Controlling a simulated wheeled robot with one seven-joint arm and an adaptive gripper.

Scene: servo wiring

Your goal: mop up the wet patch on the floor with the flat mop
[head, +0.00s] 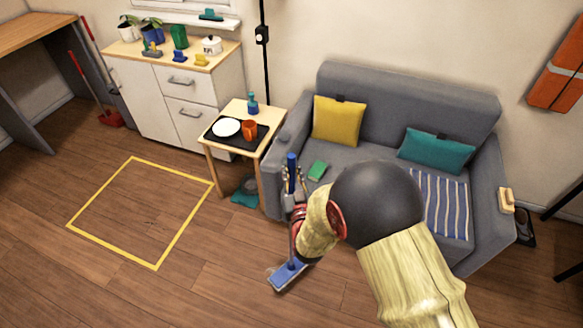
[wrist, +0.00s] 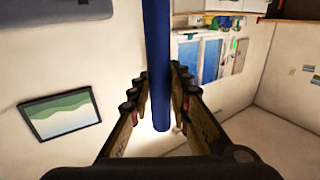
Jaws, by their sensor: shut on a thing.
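The flat mop has a blue handle top (head: 292,160), a thin grey pole and a flat blue head (head: 288,276). It stands nearly upright, its head at the floor in front of the sofa. My gripper (head: 293,190) is shut on the mop's handle below its blue top. In the wrist view the blue handle (wrist: 158,60) runs between the two fingers of my gripper (wrist: 160,95). A faint pale edge shows beside the mop head; I cannot tell whether it is the wet patch. No other wet patch shows clearly, and my arm hides some floor.
A yellow taped square (head: 185,230) lies on the wooden floor (head: 225,245) at left, its inside mostly clear. The grey sofa (head: 340,110) stands behind my arm. A small side table (head: 263,112) with plate and cup stands left of it, and a white cabinet (head: 140,85) farther back.

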